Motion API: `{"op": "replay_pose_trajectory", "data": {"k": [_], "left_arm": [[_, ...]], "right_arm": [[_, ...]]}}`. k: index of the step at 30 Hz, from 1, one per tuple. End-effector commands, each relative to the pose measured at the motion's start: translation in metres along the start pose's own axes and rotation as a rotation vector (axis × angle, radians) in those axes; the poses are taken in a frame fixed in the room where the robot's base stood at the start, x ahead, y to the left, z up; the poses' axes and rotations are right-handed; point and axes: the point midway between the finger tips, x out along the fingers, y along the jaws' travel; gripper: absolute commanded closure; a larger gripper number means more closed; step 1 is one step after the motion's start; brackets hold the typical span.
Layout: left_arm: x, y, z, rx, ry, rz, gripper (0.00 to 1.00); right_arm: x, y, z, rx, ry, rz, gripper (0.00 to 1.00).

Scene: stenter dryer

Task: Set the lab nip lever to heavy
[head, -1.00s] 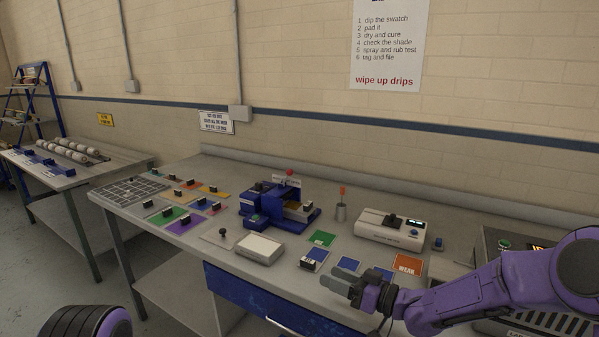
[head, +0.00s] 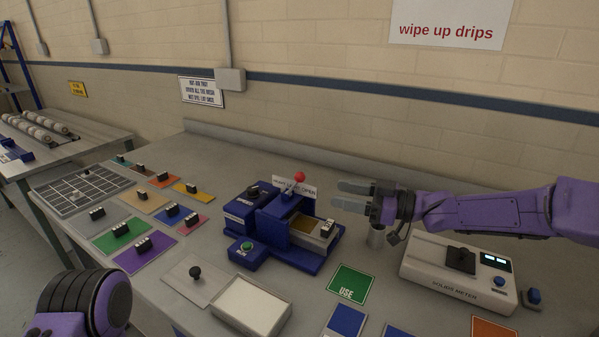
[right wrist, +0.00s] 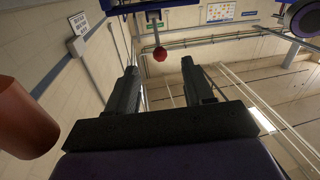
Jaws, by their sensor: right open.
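The lab nip machine is a blue unit (head: 285,228) in the middle of the bench in the head view. Its lever has a red ball knob (head: 300,177) that stands up at the back, beside a white printed plate (head: 296,188) too small to read surely. My right gripper (head: 338,195) is open and empty, with its fingers pointing left toward the knob, a short gap away. In the right wrist view the red knob (right wrist: 160,54) shows between the two open fingers, beyond their tips. My left gripper is out of view; only part of my left arm shows.
A white meter (head: 458,272) sits to the right. A white pad (head: 250,305), green card (head: 350,284) and several coloured swatches lie around the machine.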

Motion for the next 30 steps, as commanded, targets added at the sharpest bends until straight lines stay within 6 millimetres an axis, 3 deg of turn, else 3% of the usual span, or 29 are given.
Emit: {"op": "replay_pose_trajectory", "data": {"k": [5, 18, 23, 30], "left_arm": [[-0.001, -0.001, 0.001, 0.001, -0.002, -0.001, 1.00], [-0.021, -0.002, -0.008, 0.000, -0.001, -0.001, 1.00], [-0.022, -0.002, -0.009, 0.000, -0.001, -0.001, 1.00], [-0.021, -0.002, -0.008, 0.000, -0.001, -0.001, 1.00]], "right_arm": [[0.004, 0.001, -0.002, -0.012, -0.003, -0.003, 0.48], [0.096, -0.001, -0.003, -0.012, -0.001, -0.010, 0.48], [0.107, -0.001, -0.002, -0.011, 0.000, -0.008, 0.48], [0.108, -0.001, -0.001, -0.011, -0.001, -0.008, 0.51]]}}
